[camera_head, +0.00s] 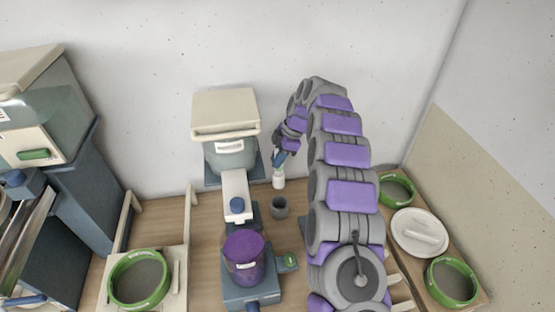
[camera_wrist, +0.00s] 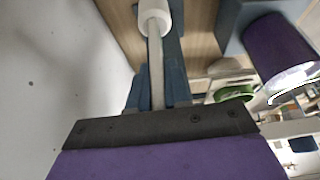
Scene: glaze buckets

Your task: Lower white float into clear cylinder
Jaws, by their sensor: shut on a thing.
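My gripper (camera_head: 281,158) is shut on the thin pale stem of the white float (camera_head: 278,180). In the wrist view, the stem runs between the blue fingers (camera_wrist: 156,90) to the white float head (camera_wrist: 154,14).
A lidded dispenser (camera_head: 229,150) with a white arm and blue knob stands left of my gripper. Green-rimmed round sieves (camera_head: 140,279) lie at left and right. A white lid (camera_head: 420,233) lies at right. The wall is close behind; some bare wood lies around the grey cup.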

